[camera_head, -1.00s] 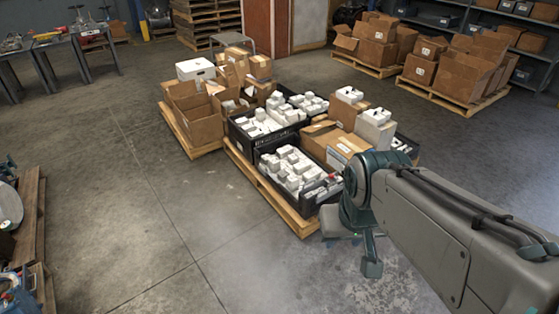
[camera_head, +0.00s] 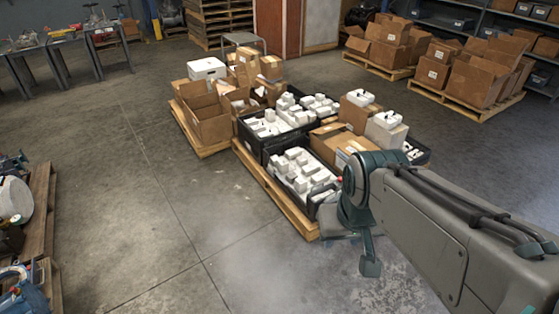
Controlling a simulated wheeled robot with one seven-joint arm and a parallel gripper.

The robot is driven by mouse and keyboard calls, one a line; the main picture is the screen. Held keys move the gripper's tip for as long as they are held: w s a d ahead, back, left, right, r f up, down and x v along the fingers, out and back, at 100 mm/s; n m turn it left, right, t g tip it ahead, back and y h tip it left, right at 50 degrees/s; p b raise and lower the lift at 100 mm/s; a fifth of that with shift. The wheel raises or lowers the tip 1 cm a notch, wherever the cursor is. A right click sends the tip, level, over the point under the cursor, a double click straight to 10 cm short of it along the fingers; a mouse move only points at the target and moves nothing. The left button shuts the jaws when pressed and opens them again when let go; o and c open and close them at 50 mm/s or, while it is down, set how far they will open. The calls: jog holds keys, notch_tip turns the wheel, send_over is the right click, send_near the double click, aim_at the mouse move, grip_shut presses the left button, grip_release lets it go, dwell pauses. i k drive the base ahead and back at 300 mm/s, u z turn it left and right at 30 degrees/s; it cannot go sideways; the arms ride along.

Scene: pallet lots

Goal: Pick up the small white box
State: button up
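Several small white boxes (camera_head: 294,165) lie loose in the near black crate (camera_head: 262,172) on a wooden pallet. More fill the black crate behind it (camera_head: 247,140). I cannot tell which one the task means. A larger white box with a lid (camera_head: 207,68) stands at the back left of the cartons. Two white items sit on boxes at the right, one farther back (camera_head: 361,97) and one nearer (camera_head: 386,119). My gripper (camera_head: 370,267) hangs down over the floor, in front of and right of the near crate, apart from the boxes. Its fingers are not clear.
Open brown cartons (camera_head: 211,121) stand on a pallet at the left of the crates. Other loaded pallets (camera_head: 468,98) stand at the back right. The concrete floor (camera_head: 130,200) left of the crates is clear.

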aim_at(290, 177)
jog(key=u, duration=0.65)
jog(key=i, duration=1.35)
jog(key=u, duration=0.3)
jog(key=i, duration=1.5)
jog(key=z, duration=1.4)
jog(key=i, duration=0.7)
jog(key=z, duration=0.5)
